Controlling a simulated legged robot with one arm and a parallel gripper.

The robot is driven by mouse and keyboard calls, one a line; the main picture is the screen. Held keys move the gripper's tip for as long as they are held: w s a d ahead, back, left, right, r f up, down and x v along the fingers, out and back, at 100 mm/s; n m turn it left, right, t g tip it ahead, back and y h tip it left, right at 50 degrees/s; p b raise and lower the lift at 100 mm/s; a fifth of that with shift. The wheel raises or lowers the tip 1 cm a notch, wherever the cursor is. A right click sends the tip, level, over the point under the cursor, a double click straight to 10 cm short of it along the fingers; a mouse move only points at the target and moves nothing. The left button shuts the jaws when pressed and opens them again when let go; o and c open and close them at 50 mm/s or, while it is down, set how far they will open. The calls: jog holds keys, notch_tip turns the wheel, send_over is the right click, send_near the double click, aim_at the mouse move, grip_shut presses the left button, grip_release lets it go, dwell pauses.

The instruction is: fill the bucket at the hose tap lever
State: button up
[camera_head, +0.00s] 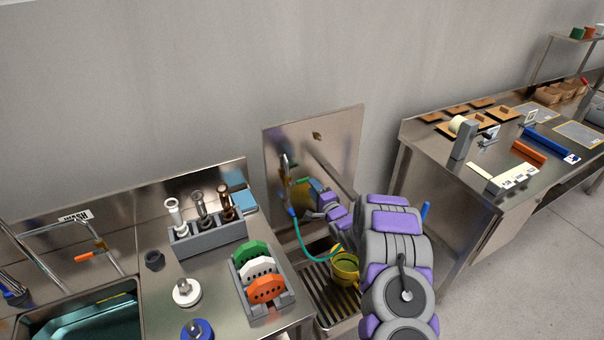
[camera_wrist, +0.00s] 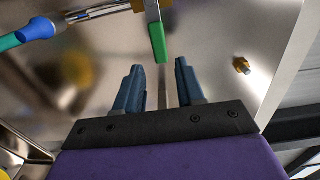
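The hose tap lever, with a green grip, shows in the wrist view (camera_wrist: 158,42) just beyond and between my fingertips. In the head view the green lever (camera_head: 302,182) stands out at the steel wall panel. My gripper (camera_wrist: 155,68) is open, with its two blue-grey fingers apart and nothing between them. In the head view my gripper (camera_head: 318,188) is close to the tap, partly hidden by my arm. The yellow bucket (camera_head: 345,268) stands on the slatted drain below, partly hidden by my arm. A teal hose (camera_head: 299,238) runs from the tap down toward the bucket.
The steel splash panel (camera_head: 335,139) is close behind the tap. A brass fitting (camera_wrist: 241,65) sticks out to the right of my fingers. A counter (camera_head: 217,275) with nozzles and coloured discs is at left. A worktable (camera_head: 464,148) with tools is at right.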

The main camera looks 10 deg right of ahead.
jog(key=shift+b+x, duration=0.4)
jog(key=shift+x, duration=1.6)
jog(key=shift+d+r, duration=0.1)
jog(key=shift+d, duration=0.15)
jog(key=shift+c, duration=1.1)
jog(key=shift+a, duration=0.15)
grip_shut()
